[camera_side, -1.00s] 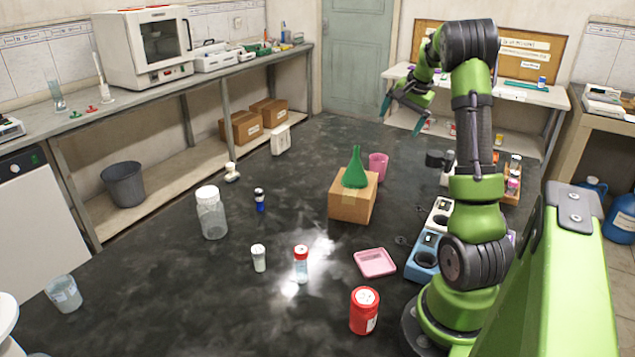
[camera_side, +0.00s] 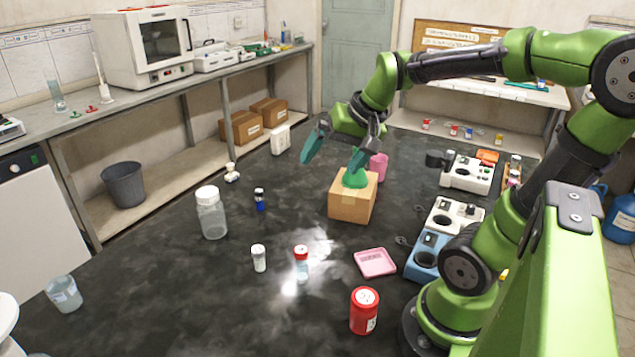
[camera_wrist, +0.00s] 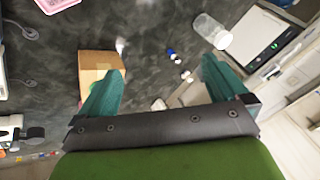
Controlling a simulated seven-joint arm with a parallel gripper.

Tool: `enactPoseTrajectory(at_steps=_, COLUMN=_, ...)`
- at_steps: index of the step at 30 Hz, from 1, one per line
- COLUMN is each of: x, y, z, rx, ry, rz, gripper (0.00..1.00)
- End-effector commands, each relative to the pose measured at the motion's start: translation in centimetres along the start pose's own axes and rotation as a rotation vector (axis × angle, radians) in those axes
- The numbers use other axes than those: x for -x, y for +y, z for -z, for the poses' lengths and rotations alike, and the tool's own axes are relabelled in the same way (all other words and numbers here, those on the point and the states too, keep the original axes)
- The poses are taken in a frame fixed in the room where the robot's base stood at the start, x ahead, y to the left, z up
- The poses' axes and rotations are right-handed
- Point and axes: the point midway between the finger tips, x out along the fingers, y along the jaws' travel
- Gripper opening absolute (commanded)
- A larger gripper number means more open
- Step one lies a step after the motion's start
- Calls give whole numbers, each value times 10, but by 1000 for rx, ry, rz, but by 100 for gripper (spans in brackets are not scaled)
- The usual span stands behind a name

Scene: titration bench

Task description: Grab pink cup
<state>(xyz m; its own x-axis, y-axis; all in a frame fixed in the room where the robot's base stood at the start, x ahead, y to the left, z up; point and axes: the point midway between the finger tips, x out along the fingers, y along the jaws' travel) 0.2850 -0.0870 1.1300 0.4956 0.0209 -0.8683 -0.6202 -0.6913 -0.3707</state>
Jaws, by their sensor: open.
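The pink cup (camera_side: 380,165) stands on the dark bench behind the cardboard box (camera_side: 352,207). Its left part is hidden by my gripper and the green funnel (camera_side: 355,179) on the box. My gripper (camera_side: 330,163) is open and empty, with its fingers pointing down and wide apart. In the side view it is left of the cup and its right finger overlaps the funnel; I cannot tell if they touch. In the wrist view my gripper's fingers (camera_wrist: 162,68) are spread, with the box (camera_wrist: 97,64) beyond the left finger. I cannot make out the cup there.
A pink tray (camera_side: 375,263) lies near the blue device (camera_side: 425,262).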

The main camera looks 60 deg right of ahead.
Motion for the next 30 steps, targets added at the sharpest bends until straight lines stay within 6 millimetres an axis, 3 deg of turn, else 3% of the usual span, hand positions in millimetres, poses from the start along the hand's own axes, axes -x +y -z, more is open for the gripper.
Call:
enactPoseTrajectory(at_steps=1, x=4, y=-16, z=-31, rx=100, ry=-1, rz=37, gripper=100)
enactPoseTrajectory(at_steps=3, x=8, y=-28, z=-64, rx=207, ry=-2, rz=75, gripper=100)
enactPoseTrajectory(at_steps=6, x=14, y=-39, z=-96, rx=320, ry=1, rz=123, gripper=100)
enactPoseTrajectory(at_steps=9, x=22, y=-48, z=-112, rx=388, ry=11, rz=165, gripper=97)
enactPoseTrajectory(at_steps=11, x=26, y=-53, z=-115, rx=407, ry=16, rz=182, gripper=90)
enactPoseTrajectory(at_steps=25, x=26, y=-53, z=-114, rx=403, ry=15, rz=182, gripper=90)
enactPoseTrajectory(at_steps=28, x=15, y=-43, z=-106, rx=354, ry=-5, rz=137, gripper=90)
enactPoseTrajectory(at_steps=30, x=5, y=-34, z=-89, rx=286, ry=-23, rz=94, gripper=90)
